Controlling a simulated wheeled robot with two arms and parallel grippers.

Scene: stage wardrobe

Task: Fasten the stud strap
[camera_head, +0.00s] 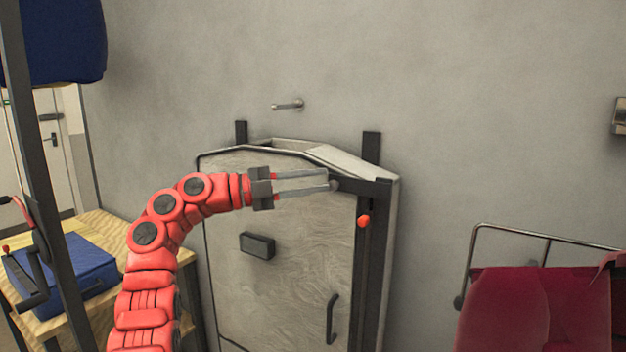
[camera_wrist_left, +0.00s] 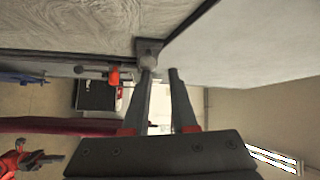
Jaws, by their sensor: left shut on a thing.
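A dark strap (camera_head: 362,186) runs out to the left from the top of a black upright on the right edge of a grey case. My left gripper (camera_head: 331,180) reaches in from the left and is shut on the strap's free end, beside a small round stud. In the left wrist view the fingertips (camera_wrist_left: 162,72) are at a round grey knob (camera_wrist_left: 147,62) below a dark block; how much of the strap lies between them is hard to tell. A red arm part with dark ends, seemingly my right gripper (camera_wrist_left: 48,160), is small in the left wrist view.
The grey case (camera_head: 280,230) stands against the wall, with a black handle (camera_head: 332,318) and an orange-red knob (camera_head: 364,221). A wall peg (camera_head: 288,104) is above. A wooden table (camera_head: 100,225) with a blue case (camera_head: 75,272) is left; crimson cloth (camera_head: 545,310) is right.

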